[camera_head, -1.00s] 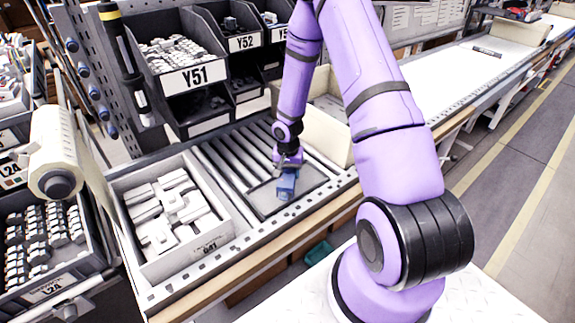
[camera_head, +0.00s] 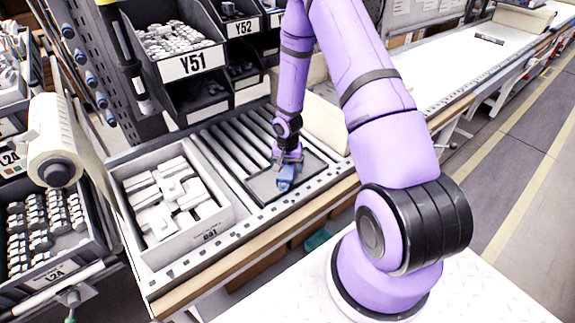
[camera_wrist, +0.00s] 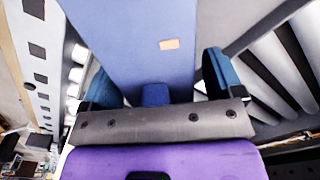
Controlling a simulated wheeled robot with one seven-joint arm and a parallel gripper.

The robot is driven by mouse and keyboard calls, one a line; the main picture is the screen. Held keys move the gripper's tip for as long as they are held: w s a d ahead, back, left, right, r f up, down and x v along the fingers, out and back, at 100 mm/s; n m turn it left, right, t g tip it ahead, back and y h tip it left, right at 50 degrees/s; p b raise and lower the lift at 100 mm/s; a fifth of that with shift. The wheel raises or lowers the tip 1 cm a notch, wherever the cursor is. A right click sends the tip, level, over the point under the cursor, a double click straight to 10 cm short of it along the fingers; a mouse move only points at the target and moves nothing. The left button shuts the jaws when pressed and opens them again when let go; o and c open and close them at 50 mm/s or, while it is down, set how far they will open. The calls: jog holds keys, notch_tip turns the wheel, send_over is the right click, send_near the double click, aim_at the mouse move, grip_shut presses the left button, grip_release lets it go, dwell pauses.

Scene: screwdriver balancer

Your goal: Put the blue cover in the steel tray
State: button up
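The blue cover (camera_head: 285,178) is just below my gripper (camera_head: 288,160) in the head view, tilted, over the steel tray (camera_head: 262,188). In the wrist view the cover (camera_wrist: 130,40) is a broad flat blue face with a small orange label, between the two teal fingers of my gripper (camera_wrist: 163,85). The fingers are apart, and a narrow gap shows between the cover and the right finger. The left finger overlaps the cover's edge. Whether the cover's lower end touches the tray cannot be told.
A grey bin of white parts (camera_head: 222,222) stands left of the tray. Rollers (camera_head: 225,145) lie behind the tray, with a beige box (camera_head: 325,125) to their right. Black bins (camera_head: 190,65) stand at the back. The bench's wooden front edge (camera_head: 255,240) is nearest.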

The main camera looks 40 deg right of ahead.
jog(key=shift+s+f, duration=0.1)
jog(key=shift+s, duration=0.05)
notch_tip(320, 180, up, 11)
dwell(0.5)
dwell(1.2)
jog(key=shift+s+d+r, duration=0.1)
jog(key=shift+d+r, duration=0.15)
jog(key=shift+r, duration=0.25)
notch_tip(320, 180, down, 5)
jog(key=shift+f, duration=0.1)
jog(key=shift+w+a+f, duration=0.1)
jog(key=shift+a+f, duration=0.05)
jog(key=shift+f, duration=1.25)
jog(key=shift+w+a+f, duration=0.1)
jog(key=shift+f, duration=1.25)
jog(key=c, duration=1.1)
jog(key=shift+r, duration=0.1)
